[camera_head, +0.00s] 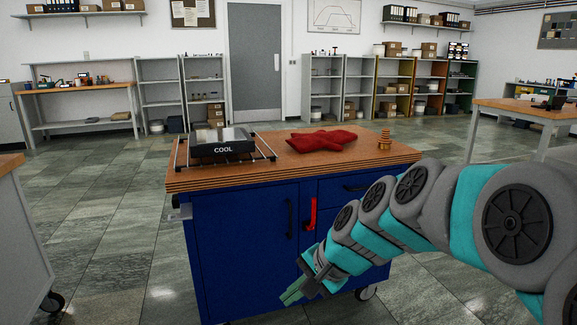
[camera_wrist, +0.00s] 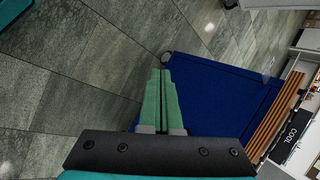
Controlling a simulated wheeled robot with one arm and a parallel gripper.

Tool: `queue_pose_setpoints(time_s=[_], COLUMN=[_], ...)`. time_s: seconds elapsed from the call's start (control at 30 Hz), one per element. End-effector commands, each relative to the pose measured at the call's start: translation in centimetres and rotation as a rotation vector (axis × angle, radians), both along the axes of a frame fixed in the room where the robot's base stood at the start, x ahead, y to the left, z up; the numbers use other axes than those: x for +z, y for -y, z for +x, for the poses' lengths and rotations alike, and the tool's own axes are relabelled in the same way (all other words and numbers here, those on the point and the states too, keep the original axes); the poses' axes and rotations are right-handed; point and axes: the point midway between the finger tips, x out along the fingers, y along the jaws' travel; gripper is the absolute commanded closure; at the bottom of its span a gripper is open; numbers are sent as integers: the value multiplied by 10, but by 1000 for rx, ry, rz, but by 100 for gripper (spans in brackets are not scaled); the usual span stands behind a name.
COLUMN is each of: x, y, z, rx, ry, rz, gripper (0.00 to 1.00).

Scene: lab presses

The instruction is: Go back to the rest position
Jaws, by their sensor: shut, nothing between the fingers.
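My gripper (camera_head: 292,293) is low in front of the blue cabinet (camera_head: 245,250), pointing down and to the left in the head view. Its green fingers are together and hold nothing. In the wrist view the shut fingers (camera_wrist: 160,100) stand over the floor and the edge of the blue cabinet (camera_wrist: 220,80). My teal and grey arm reaches in from the right. I cannot tell whether the gripper touches the cabinet; it looks apart from it.
A red handle (camera_head: 310,214) is on the front. Tiled floor (camera_head: 110,245) is clear to the left.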

Motion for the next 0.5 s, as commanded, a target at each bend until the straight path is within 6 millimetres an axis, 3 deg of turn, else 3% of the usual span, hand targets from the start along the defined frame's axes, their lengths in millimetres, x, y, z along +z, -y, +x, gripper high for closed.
queue_pose_setpoints(time_s=[0.03, 0.3, 0.5], x=[-10, -61, -76], y=[9, 88, 133], z=[-31, -181, -245], rx=[80, 503, 673], ry=[-5, -111, -201], rz=[-71, -414, -533], gripper=[100, 100, 100])
